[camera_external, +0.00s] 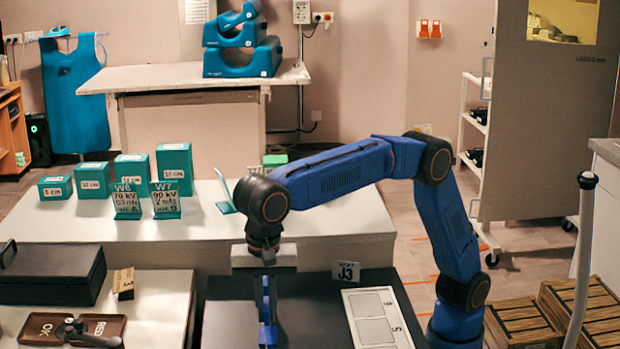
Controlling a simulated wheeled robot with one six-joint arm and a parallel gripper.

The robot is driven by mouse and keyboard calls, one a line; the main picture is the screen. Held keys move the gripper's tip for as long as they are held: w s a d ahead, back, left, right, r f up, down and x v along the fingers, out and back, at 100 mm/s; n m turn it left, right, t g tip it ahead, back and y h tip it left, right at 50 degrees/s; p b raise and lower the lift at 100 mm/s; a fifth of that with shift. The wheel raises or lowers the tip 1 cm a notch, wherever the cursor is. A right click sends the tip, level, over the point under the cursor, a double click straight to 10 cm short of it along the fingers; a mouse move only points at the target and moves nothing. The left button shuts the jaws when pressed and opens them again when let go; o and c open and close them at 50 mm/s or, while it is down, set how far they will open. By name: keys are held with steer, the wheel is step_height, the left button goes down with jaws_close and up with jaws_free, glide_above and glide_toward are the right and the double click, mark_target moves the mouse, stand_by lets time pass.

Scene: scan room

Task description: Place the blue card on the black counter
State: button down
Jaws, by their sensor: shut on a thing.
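My gripper (266,262) points down over the black counter (305,312) at the front middle. It is shut on the blue card (268,305), which hangs below the fingers and shows nearly edge-on as a narrow upright blue shape. The card's lower end appears close to the counter top. I cannot tell whether it touches. My wrist and fingers hide the card's upper part.
Left is a white table with a black box (52,274) and brown tray (70,328). Behind, a white table (130,226) holds teal blocks (92,180) and cards W6 (127,198) and W7 (166,200).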

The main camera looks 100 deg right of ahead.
steer(key=shift+f, duration=0.15)
steer(key=c, duration=1.8)
jaws_free()
steer(key=shift+c, duration=0.2)
step_height(320, 180, up, 12)
steer(key=shift+r, duration=0.2)
